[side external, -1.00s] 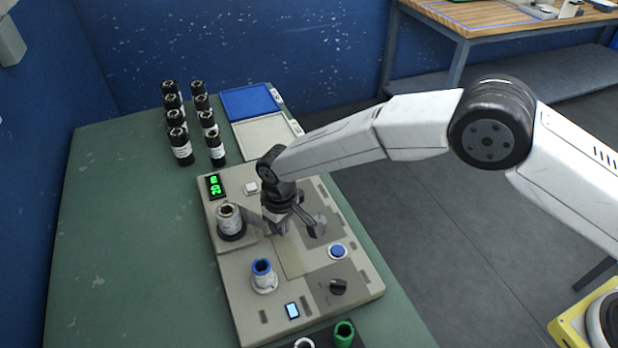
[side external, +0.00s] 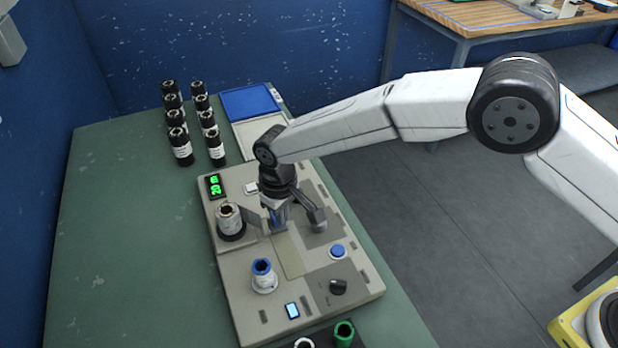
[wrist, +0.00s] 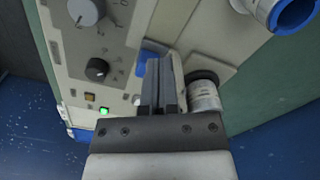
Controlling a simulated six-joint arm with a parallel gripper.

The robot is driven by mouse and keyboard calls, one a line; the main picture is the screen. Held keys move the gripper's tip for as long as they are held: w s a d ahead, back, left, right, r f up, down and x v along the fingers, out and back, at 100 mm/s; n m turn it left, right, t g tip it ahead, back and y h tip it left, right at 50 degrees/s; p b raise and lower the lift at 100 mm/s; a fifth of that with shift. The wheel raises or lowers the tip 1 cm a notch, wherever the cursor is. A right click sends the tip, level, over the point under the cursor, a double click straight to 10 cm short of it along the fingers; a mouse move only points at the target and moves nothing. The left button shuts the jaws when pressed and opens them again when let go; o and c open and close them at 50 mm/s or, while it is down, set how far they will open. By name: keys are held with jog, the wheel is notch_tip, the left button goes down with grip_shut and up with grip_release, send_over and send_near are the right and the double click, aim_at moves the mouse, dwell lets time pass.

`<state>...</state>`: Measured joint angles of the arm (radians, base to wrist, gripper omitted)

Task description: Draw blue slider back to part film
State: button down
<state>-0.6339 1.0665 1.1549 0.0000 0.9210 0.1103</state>
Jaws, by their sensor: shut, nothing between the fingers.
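The blue slider (wrist: 150,46) shows in the wrist view as a small blue block on the beige machine panel, partly hidden behind my fingers. In the side view, a blue patch (side external: 283,214) that looks like it shows beside the fingers. My gripper (side external: 278,226) is low over the machine; it also shows in the wrist view (wrist: 163,62). Its fingers are together with nothing between them. The fingertips are right beside the slider; I cannot tell whether they touch it. A pale film strip (side external: 288,254) lies on the panel below the gripper in the side view.
A white film roll (side external: 230,219) stands close left of my gripper. A blue-cored roll (side external: 263,274) stands nearer the camera. A blue button (side external: 338,251) and black knob (side external: 338,286) are to the right. Several black rolls (side external: 181,147) stand behind on the green table (side external: 120,250).

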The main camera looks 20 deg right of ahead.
jog(key=shift+r, duration=1.9)
jog(key=s+d+r+m+t, duration=0.1)
jog(key=s+d+r+m, duration=0.15)
jog(key=d, duration=0.75)
jog(key=s+d+r+m, duration=0.1)
jog(key=d+r, duration=0.3)
jog(key=d, duration=0.6)
jog(key=s+d+m+t, duration=0.1)
jog(key=s+d+m, duration=0.1)
jog(key=s+d, duration=1.2)
jog(key=shift+s+d+r+t, duration=0.2)
jog(key=shift+s+t, duration=0.1)
jog(key=shift+s, duration=0.35)
jog(key=shift+m, duration=0.25)
